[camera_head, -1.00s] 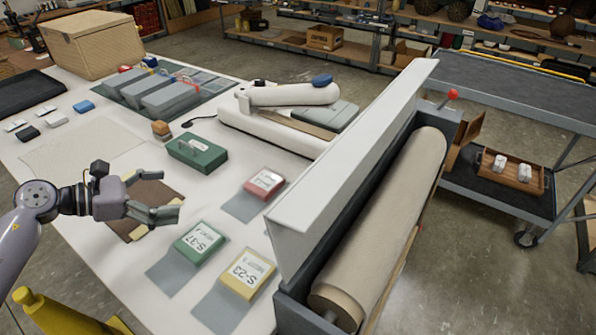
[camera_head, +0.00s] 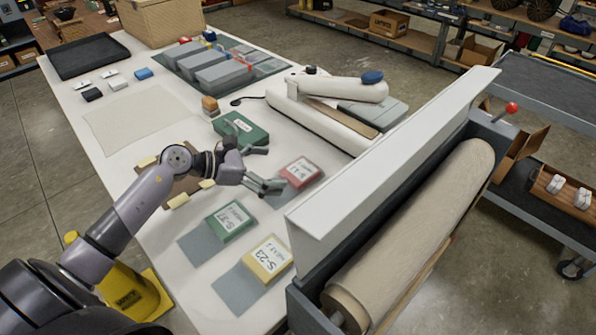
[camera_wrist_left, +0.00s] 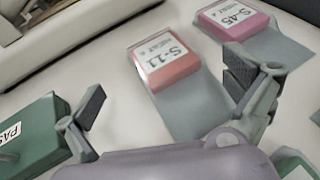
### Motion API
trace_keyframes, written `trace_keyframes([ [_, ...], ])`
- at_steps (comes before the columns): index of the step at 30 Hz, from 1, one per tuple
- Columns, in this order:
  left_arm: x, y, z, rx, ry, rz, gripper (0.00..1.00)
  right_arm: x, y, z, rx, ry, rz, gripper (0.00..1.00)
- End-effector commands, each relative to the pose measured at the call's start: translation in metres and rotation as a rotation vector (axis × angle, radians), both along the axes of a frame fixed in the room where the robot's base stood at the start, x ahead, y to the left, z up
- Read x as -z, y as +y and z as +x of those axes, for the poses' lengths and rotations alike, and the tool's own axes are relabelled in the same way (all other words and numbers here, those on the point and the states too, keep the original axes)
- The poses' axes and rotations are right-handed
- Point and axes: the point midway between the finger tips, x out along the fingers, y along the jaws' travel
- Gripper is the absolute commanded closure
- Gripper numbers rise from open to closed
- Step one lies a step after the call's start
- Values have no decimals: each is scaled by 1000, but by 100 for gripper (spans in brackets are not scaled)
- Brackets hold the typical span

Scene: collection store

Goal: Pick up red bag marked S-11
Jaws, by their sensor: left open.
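The red bag marked S-11 (camera_head: 300,173) lies flat on the white table, with a grey clear flap beside it. In the left wrist view the S-11 bag (camera_wrist_left: 166,62) lies ahead, its label readable, beyond the space between my fingertips. My left gripper (camera_head: 266,169) is open and empty, just left of the red bag and apart from it in the head view. Both fingers of the left gripper (camera_wrist_left: 168,90) show in the wrist view, spread wide. My right gripper is not in view.
A pink bag marked S-45 (camera_wrist_left: 232,20) lies near S-11. Green S-37 (camera_head: 231,221) and yellow S-23 (camera_head: 268,258) bags lie in front. A green case (camera_head: 240,130) is behind the gripper. A tall white panel (camera_head: 390,160) with a paper roll (camera_head: 420,230) stands right.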

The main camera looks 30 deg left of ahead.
Motion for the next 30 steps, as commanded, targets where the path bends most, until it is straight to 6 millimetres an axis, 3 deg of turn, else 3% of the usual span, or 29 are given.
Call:
trace_keyframes([
  [13,19,-35,29,-1,-2,-4,0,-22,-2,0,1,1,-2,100],
  [23,25,-40,34,0,-1,1,0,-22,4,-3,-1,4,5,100],
  [30,25,-40,34,0,0,0,15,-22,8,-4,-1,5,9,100],
])
